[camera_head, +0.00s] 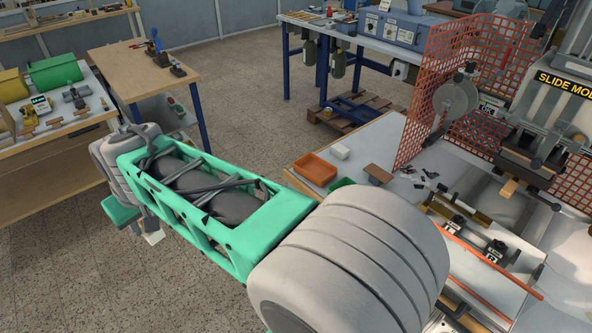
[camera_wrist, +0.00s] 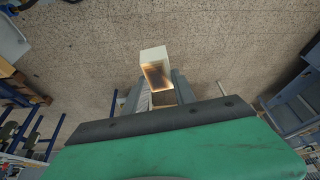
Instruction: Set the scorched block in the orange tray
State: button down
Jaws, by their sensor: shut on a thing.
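The scorched block (camera_wrist: 154,65) is pale with a dark brown burnt face. In the wrist view it is between the two fingers of my gripper (camera_wrist: 159,92), which is shut on it. The speckled floor shows behind it. In the head view my gripper (camera_head: 145,232) hangs at the left, over the floor, with the pale block (camera_head: 154,238) at its end. The orange tray (camera_head: 315,168) sits on the left part of the press bench, far to the right of my gripper. It looks empty, though its floor is only partly visible.
A green tray (camera_head: 341,183) is beside the orange tray, partly hidden by my arm. A white block (camera_head: 340,151) and a brown piece (camera_head: 379,174) lie near. An orange mesh guard (camera_head: 470,75) stands behind. A wooden table (camera_head: 140,68) is at the back left.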

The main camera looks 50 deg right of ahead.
aim_at(316, 172)
jog(key=z, duration=0.1)
jog(key=i, duration=1.1)
jog(key=z, duration=0.55)
